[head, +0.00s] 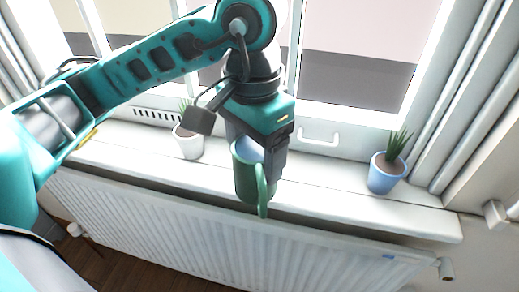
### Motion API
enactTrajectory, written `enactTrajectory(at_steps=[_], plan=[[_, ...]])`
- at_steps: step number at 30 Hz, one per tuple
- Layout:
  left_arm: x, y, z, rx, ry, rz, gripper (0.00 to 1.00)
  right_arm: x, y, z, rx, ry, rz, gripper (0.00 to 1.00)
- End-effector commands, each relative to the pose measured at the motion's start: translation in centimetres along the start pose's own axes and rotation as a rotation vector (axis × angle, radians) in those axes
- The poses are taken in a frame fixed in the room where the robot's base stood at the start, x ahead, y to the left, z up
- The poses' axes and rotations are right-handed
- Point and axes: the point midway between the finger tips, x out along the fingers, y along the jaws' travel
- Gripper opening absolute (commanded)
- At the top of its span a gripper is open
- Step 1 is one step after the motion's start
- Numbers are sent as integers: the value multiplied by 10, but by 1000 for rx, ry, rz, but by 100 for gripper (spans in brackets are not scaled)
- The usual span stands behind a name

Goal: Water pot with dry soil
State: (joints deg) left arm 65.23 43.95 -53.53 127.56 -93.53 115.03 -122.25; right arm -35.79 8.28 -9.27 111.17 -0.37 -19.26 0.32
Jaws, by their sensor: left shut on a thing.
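My left gripper (273,162) points down and is shut on a green mug (247,183), at its right side. The mug is roughly upright in front of the sill's edge, with a pale bluish inside and a handle toward me. A white pot (189,145) with a plant stands on the sill to the left, its plant partly hidden by my arm. A blue pot (384,176) with a spiky green plant (397,144) stands on the sill to the right. Its soil looks brown; I cannot tell which pot's soil is dry. My right gripper is not in view.
The white window sill (325,177) is clear between the mug and the blue pot. A white radiator (200,220) runs below it.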

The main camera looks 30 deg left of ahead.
Motion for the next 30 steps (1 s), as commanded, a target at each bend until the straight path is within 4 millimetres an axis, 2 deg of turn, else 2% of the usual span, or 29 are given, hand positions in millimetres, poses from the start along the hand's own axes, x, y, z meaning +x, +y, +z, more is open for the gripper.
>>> enactTrajectory(at_steps=[8,22,30], plan=[[9,0,1,3,-6,8,25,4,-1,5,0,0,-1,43],[51,1,1,0,-37,55,25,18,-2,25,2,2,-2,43],[55,1,1,1,-57,87,25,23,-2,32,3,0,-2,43]])
